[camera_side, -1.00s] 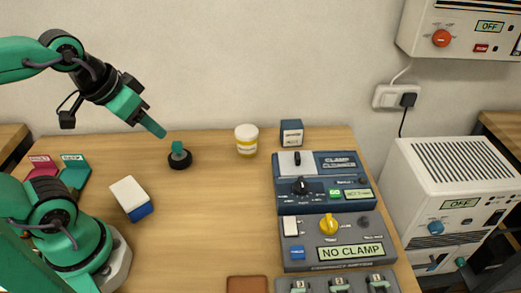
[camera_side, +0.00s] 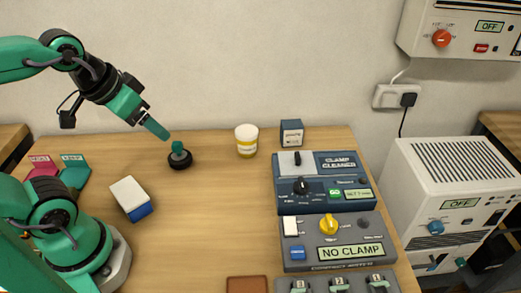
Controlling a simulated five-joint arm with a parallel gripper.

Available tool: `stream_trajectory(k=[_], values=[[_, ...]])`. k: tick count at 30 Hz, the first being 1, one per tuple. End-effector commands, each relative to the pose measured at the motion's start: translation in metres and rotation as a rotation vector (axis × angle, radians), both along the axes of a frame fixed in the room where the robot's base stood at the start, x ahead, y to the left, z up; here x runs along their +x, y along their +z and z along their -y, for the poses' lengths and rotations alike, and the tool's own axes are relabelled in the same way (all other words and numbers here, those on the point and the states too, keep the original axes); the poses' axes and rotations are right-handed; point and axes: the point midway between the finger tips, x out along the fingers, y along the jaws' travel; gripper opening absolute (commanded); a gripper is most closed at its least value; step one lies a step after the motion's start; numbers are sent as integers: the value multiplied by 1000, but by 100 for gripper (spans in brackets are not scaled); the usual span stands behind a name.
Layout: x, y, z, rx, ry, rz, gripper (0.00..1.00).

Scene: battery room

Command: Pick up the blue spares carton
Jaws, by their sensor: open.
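A small dark blue carton (camera_side: 291,133) with a white label on its front stands upright at the back of the wooden table, behind the clamp cleaner unit. The print on its label is too small to read. My gripper (camera_side: 157,129) is at the upper left, above the table and well to the left of the carton. Its jaws are open and hold nothing, pointing down and to the right. They are near a black round thing with a green knob (camera_side: 179,155).
A white tub (camera_side: 246,141) with a yellow band stands left of the carton. A blue block with a white top (camera_side: 131,198) lies at the left. The clamp cleaner unit (camera_side: 322,183) and "NO CLAMP" unit (camera_side: 333,241) fill the right. The table's middle is clear.

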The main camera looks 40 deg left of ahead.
Motion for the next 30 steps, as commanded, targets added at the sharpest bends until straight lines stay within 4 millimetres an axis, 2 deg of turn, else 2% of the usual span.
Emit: stream_trajectory(k=[5, 11, 21, 30], values=[[6, 4, 0, 3, -8, -6, 71], [26, 17, 2, 19, -41, -34, 71], [91, 43, 6, 56, -134, -103, 71], [155, 49, 11, 87, -224, -165, 71]])
